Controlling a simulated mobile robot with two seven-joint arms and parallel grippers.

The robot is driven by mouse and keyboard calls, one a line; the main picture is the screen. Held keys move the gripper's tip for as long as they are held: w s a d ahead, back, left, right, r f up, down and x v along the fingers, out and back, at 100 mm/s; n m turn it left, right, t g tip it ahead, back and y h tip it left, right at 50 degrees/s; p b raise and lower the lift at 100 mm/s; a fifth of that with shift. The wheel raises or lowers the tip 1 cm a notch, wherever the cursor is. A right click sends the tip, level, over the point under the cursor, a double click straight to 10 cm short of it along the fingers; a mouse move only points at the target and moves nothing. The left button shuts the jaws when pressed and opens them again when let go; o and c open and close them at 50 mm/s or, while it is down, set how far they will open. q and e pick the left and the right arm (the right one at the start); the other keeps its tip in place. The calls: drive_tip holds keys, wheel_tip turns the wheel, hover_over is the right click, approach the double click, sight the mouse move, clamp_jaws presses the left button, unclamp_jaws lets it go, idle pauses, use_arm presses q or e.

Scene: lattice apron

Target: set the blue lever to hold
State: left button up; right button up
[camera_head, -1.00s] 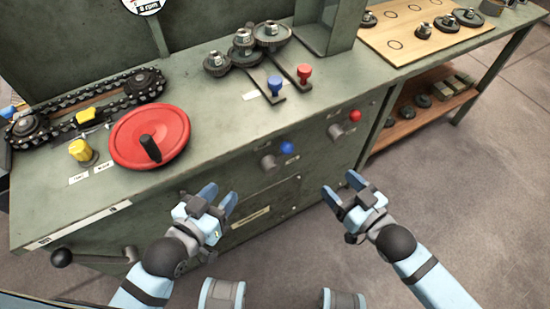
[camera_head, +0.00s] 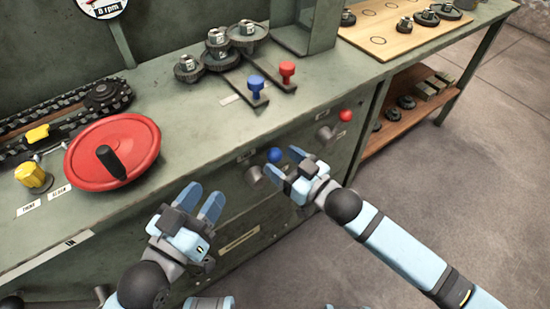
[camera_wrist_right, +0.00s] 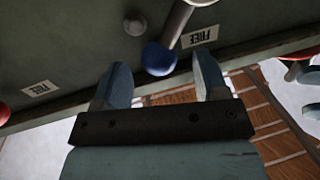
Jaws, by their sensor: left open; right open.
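The blue lever, a grey stem with a blue ball (camera_head: 274,155), is on the green cabinet's front face. In the right wrist view its ball (camera_wrist_right: 159,58) lies between my fingertips, and its stem runs up and right past a label (camera_wrist_right: 200,37) that seems to read FREE. My right gripper (camera_head: 284,163) is open at the ball; I cannot tell whether it touches. My left gripper (camera_head: 201,199) is open and empty in front of the cabinet, left of the lever. A label above the lever is too small to read in the head view.
A red-balled lever (camera_head: 345,115) is to the right on the same face. On the cabinet top are blue (camera_head: 256,84) and red (camera_head: 287,70) knobs on plates, gears (camera_head: 218,45), a red handwheel (camera_head: 112,152) and a yellow knob (camera_head: 33,176). Floor at right is clear.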

drive_tip(key=x, duration=0.2)
drive_tip(key=shift+w+a, duration=0.2)
drive_tip(key=shift+a, duration=0.05)
use_arm(q)
drive_tip(key=shift+s+d+r+t, duration=0.15)
drive_tip(key=shift+r+t, duration=0.35)
drive_tip(key=shift+r, duration=0.3)
use_arm(e)
drive_tip(key=shift+w, duration=0.1)
drive_tip(key=shift+c, duration=0.5)
clamp_jaws()
use_arm(q)
drive_tip(key=shift+f, duration=0.1)
